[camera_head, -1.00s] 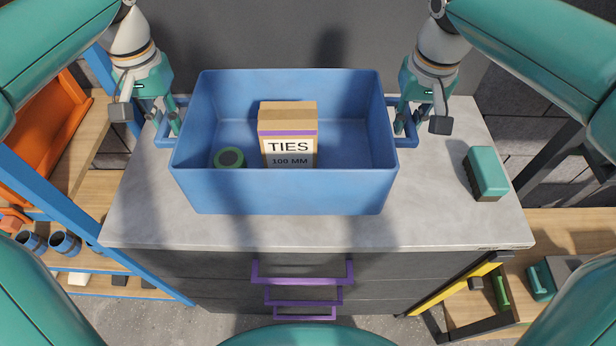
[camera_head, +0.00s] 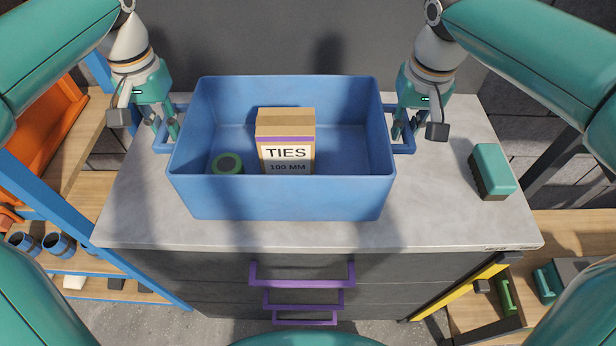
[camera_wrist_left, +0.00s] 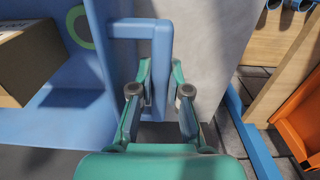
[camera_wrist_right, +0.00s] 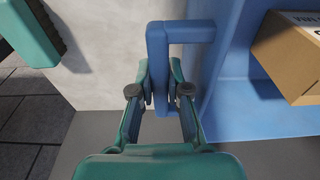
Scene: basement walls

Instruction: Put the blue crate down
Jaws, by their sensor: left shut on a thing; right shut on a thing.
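The blue crate (camera_head: 280,198) is over the grey top of a drawer cabinet (camera_head: 440,215), level and upright. I cannot tell whether its base touches the top. It holds a cardboard box marked TIES (camera_head: 287,140) and a green round roll (camera_head: 227,163). My left gripper (camera_head: 166,130) is shut on the crate's left handle, which also shows in the left wrist view (camera_wrist_left: 140,28). My right gripper (camera_head: 402,130) is shut on the right handle, which also shows in the right wrist view (camera_wrist_right: 180,32). The crate's underside is hidden.
A green brush-like block (camera_head: 492,172) lies on the cabinet top, to the right of the crate and apart from it. Purple drawer handles (camera_head: 302,283) stick out at the front. A shelf with blue cups (camera_head: 58,245) stands at left. Bare top shows in front of the crate.

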